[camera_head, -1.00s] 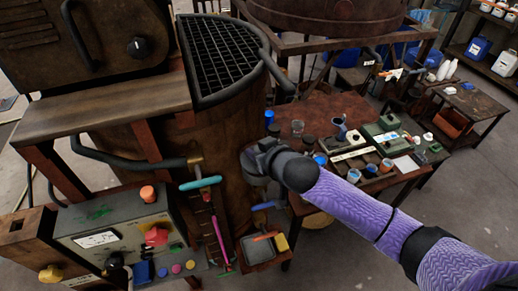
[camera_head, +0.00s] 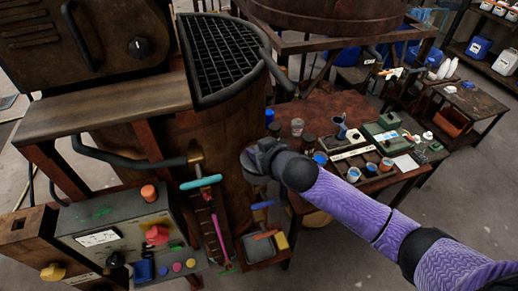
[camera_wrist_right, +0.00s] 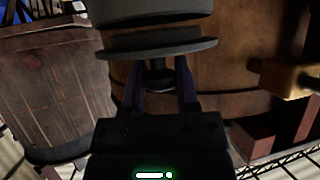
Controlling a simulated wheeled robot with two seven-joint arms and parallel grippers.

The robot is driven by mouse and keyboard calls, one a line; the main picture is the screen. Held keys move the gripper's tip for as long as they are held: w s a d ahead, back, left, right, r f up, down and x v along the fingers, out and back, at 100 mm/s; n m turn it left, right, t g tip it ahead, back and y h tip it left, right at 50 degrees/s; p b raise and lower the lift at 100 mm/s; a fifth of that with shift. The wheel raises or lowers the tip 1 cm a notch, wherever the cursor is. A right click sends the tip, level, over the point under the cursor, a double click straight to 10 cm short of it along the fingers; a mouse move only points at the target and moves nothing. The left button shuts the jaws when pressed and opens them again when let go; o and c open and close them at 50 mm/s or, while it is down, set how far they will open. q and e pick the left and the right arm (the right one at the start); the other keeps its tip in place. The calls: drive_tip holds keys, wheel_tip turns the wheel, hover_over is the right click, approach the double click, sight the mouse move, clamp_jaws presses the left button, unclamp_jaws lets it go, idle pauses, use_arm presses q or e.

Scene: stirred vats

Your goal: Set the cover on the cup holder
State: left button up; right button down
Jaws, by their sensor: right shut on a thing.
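My right arm reaches in from the right in the head view, and its wrist hides most of my right gripper in front of the large rusty vat. In the right wrist view my right gripper (camera_wrist_right: 160,88) is shut on the dark knob of a grey round cover (camera_wrist_right: 158,42). I cannot make the cover out in the head view. I cannot tell for sure which thing is the cup holder. My left gripper is not in view.
The rusty vat (camera_head: 222,135) with a black grate (camera_head: 220,50) stands close by the right wrist. A control box (camera_head: 120,235) is at lower left. A brown table (camera_head: 325,108) behind the arm carries several cups and a green box (camera_head: 383,125). Grey floor is clear at lower right.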

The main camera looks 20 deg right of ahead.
drive_tip(key=shift+f+b, duration=0.4)
drive_tip(key=shift+f, duration=0.3)
drive_tip(key=shift+c, duration=1.4)
unclamp_jaws()
drive_tip(key=v, duration=1)
